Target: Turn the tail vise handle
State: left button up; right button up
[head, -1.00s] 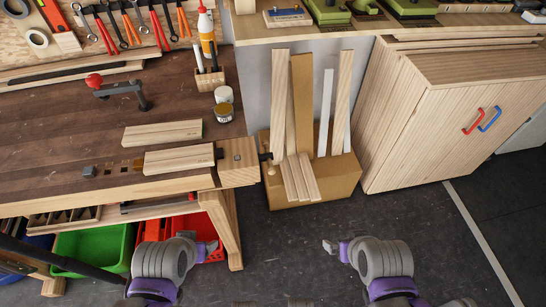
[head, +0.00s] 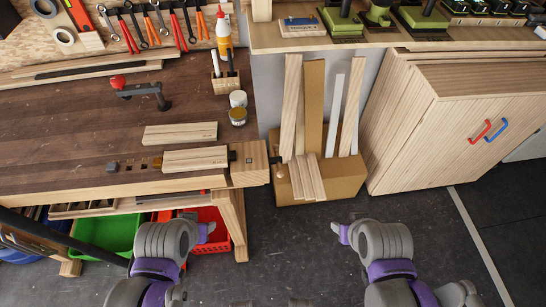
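The tail vise (head: 249,165) is a pale wooden block at the right end of the workbench. A board (head: 195,159) lies on the bench top against its left side. Its handle (head: 279,171) sticks out on the right side, on a dark screw, in front of the cardboard box. The handle is small and partly lost against the boards behind it. My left gripper (head: 207,228) is in front of the bench, below and left of the handle in the picture. My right gripper (head: 340,232) is below and right of it. Both are apart from the handle, and their finger gaps are unclear.
A cardboard box (head: 345,183) with upright boards stands right beside the vise. The bench leg (head: 232,222) and the red crate (head: 211,238) are near my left gripper. A wooden cabinet (head: 430,130) stands at the right. The floor between my arms is clear.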

aim_at(278, 160)
jog(key=u, duration=0.5)
jog(key=l+u, duration=0.15)
jog(key=u, duration=0.35)
jog(key=l+u, duration=0.1)
jog(key=u, duration=0.4)
jog(key=l+u, duration=0.5)
jog(key=k+l+u, duration=0.15)
jog(key=l+u, duration=0.3)
jog(key=k+l+u, duration=0.15)
jog(key=l, duration=0.2)
jog(key=k+l+u, duration=0.1)
jog(key=l, duration=0.25)
jog(key=k+l+u, duration=0.15)
jog(key=k+l, duration=0.25)
jog(key=l, duration=0.2)
jog(key=k+l, duration=0.25)
jog(key=l, duration=0.2)
